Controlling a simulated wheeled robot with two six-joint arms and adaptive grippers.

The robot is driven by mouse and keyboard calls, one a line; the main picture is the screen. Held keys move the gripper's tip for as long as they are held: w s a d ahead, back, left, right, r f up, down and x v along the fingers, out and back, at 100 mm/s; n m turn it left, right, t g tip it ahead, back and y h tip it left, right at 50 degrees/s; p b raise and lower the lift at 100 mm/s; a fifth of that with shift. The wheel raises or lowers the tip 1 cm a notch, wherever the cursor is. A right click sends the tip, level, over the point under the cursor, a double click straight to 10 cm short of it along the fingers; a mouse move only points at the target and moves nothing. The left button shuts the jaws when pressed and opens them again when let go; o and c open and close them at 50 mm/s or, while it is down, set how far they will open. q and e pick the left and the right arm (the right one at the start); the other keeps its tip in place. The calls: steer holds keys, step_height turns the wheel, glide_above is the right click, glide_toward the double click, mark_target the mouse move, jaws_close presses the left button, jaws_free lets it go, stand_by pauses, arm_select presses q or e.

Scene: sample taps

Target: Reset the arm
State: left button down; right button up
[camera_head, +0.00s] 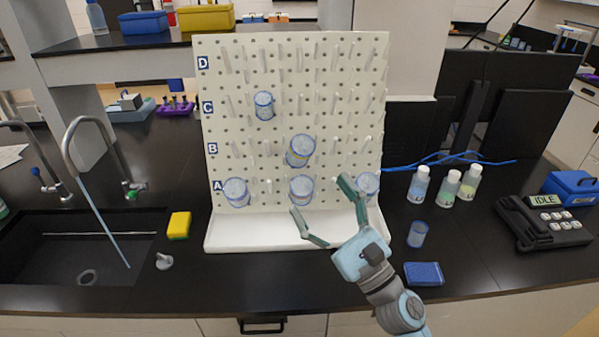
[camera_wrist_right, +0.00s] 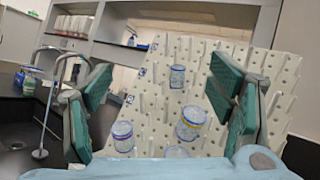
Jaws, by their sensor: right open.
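My right gripper (camera_head: 320,195) is open and empty in front of the lower pegboard, its fingers spread wide. In the right wrist view its two green-padded fingers (camera_wrist_right: 160,75) frame the pegboard, with nothing between the pads. The white pegboard (camera_head: 330,120) stands upright on the counter with rows marked A to D. Clear blue-rimmed beakers hang on it: one in row C (camera_head: 264,105), one in row B (camera_head: 300,151) and three in row A, at left (camera_head: 236,193), middle (camera_head: 301,190) and right (camera_head: 368,184). The right one is partly behind a finger. My left gripper is out of view.
A small beaker (camera_head: 417,234) and a blue sponge-like block (camera_head: 424,273) are on the counter right of my arm. Several bottles (camera_head: 445,188) and a device reading IDLE (camera_head: 545,220) stand farther right. A sink (camera_head: 70,255), faucet (camera_head: 72,150) and yellow sponge (camera_head: 179,225) are at left.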

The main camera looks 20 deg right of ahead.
steer(key=s+a+f+n+g, duration=0.3)
steer(key=f+n+g, duration=0.1)
steer(key=f+n, duration=0.25)
steer(key=s+a+f+n+g+y, duration=0.1)
steer(key=s+a+f+n+g, duration=0.15)
steer(key=f+n+g, duration=0.4)
steer(key=s+a+f+n+g, duration=0.1)
steer(key=s+a+f+n, duration=0.3)
steer(key=n, duration=0.5)
steer(key=s+d+f+n+g+h, duration=0.7)
steer(key=s+d+f+h, duration=0.55)
steer(key=d, duration=0.45)
step_height(320, 180, down, 22)
steer(key=d+y+b, duration=0.1)
steer(key=y+b, duration=0.1)
steer(key=b, duration=0.1)
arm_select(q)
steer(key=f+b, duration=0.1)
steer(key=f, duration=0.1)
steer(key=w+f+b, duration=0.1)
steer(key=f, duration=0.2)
arm_select(e)
steer(key=s+d+f+g, duration=0.1)
steer(key=s+f+g, duration=0.1)
steer(key=s+f, duration=1.3)
steer(key=shift+s+f+m, duration=0.25)
steer(key=shift+f+m, duration=0.15)
steer(key=shift+f, duration=0.35)
